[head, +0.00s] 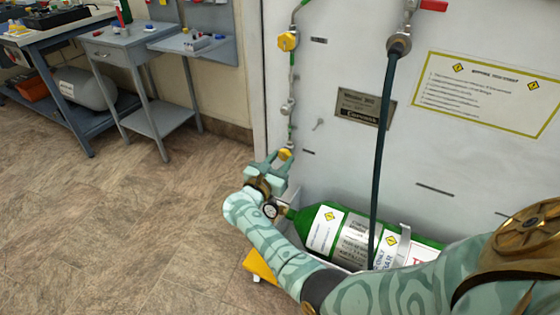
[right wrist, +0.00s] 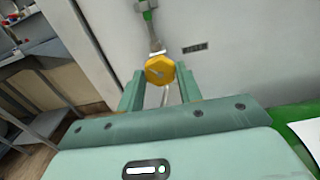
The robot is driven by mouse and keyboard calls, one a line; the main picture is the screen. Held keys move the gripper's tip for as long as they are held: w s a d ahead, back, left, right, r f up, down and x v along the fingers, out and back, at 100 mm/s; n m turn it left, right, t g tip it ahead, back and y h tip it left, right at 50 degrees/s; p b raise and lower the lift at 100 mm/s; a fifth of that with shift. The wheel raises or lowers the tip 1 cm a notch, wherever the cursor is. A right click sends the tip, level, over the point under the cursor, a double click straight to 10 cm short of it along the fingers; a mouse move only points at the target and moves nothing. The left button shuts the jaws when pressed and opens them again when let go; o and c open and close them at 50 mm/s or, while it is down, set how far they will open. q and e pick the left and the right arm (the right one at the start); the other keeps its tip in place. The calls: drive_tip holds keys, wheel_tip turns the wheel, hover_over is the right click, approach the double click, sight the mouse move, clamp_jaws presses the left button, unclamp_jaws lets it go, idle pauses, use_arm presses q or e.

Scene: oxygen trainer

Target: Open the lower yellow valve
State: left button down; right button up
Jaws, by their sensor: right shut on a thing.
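The lower yellow valve (head: 285,153) is a small yellow knob low on the pipe at the left edge of the white panel. In the right wrist view the yellow knob (right wrist: 159,70) is many-sided and sits between the two fingertips. My right gripper (head: 277,161) reaches up to it from below, and its green fingers (right wrist: 160,74) are shut on the knob's sides. The upper yellow valve (head: 287,41) is higher on the same pipe, with nothing touching it. My left gripper is not in view.
A green gas cylinder (head: 310,228) with a gauge (head: 270,211) lies close below my right gripper. A dark hose (head: 381,150) hangs down the white panel (head: 340,60). A grey side table (head: 119,41) and workbench (head: 50,40) stand at the left. The floor between is clear.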

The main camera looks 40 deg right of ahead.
drive_tip(key=shift+n, duration=2.6)
drive_tip(key=shift+a, duration=0.1)
drive_tip(key=o, duration=1)
